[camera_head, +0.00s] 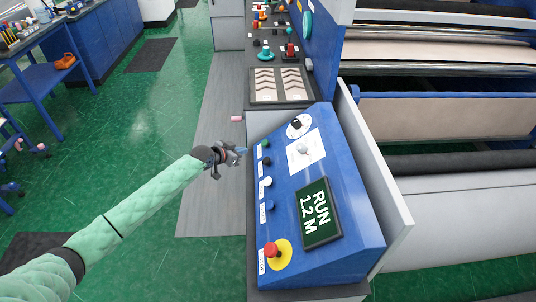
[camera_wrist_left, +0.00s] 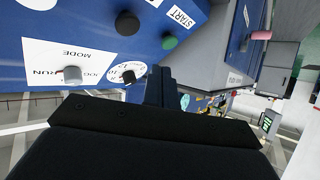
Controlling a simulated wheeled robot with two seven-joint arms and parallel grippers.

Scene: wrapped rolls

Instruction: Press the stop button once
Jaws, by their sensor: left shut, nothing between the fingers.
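A sloped blue control panel (camera_head: 284,215) carries a column of buttons along its left edge. From the top these are green (camera_head: 265,143), black (camera_head: 267,161), white (camera_head: 267,182) and blue (camera_head: 270,204), with a red mushroom button (camera_head: 271,250) on yellow below. Their labels are too small to read in the head view. In the left wrist view the green button (camera_wrist_left: 169,42) is labelled START, and the black button (camera_wrist_left: 127,22) is beside it. My left gripper (camera_head: 241,151) is shut and empty, just left of the panel near the green and black buttons; its fingers (camera_wrist_left: 160,85) show apart from both.
The panel's display (camera_head: 319,212) reads RUN 1.2 M. A black knob (camera_head: 297,124) and a grey MODE selector (camera_head: 303,148) sit at its top. A small pink cylinder (camera_head: 237,118) is beyond my gripper. A large roller machine (camera_head: 450,120) stands at right; the floor at left is open.

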